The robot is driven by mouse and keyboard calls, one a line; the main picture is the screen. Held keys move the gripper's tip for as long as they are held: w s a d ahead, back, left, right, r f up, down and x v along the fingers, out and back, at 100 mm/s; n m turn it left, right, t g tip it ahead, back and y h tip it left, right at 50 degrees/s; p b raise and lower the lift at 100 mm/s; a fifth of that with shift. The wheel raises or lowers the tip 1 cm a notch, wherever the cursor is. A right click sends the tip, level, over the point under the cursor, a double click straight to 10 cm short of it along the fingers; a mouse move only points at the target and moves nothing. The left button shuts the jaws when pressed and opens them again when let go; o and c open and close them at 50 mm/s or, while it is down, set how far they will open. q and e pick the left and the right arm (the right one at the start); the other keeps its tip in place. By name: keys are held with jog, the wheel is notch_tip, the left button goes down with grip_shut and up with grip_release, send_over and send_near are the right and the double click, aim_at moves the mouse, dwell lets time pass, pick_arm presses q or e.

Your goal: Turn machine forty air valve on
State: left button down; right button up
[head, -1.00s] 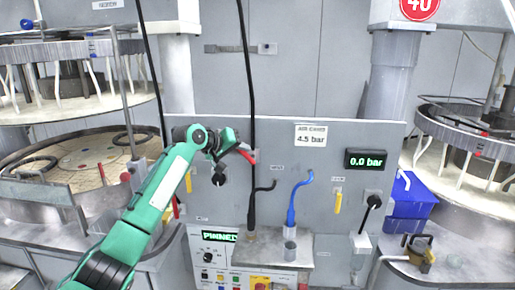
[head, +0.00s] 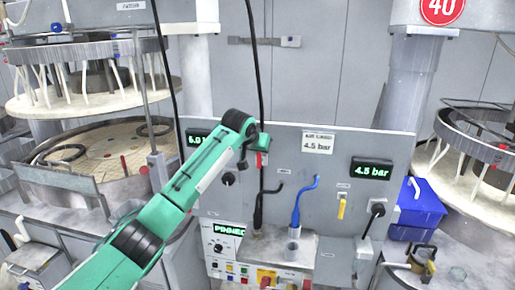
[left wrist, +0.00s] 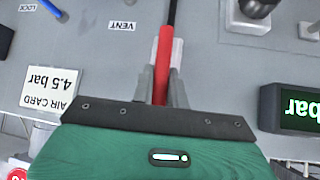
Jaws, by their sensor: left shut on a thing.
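The red air valve handle (head: 258,159) is on the upper part of the grey panel (head: 330,160), and it points roughly up and down. My left gripper (head: 259,146) is at this handle. In the left wrist view the red handle (left wrist: 163,50) runs between the two grey fingers (left wrist: 161,88), which are shut on it. The display (head: 371,170) at the panel's right reads 4.5 bar, like the air card (head: 317,144). A red 40 sign (head: 441,9) is at the top right. My right gripper is not in view.
A blue bin (head: 416,212) and a round platen machine (head: 470,165) are further right.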

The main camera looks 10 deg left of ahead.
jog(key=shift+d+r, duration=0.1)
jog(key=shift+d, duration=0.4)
pick_arm(q)
jog(key=c, duration=1.4)
grip_release()
jog(key=shift+d, duration=0.1)
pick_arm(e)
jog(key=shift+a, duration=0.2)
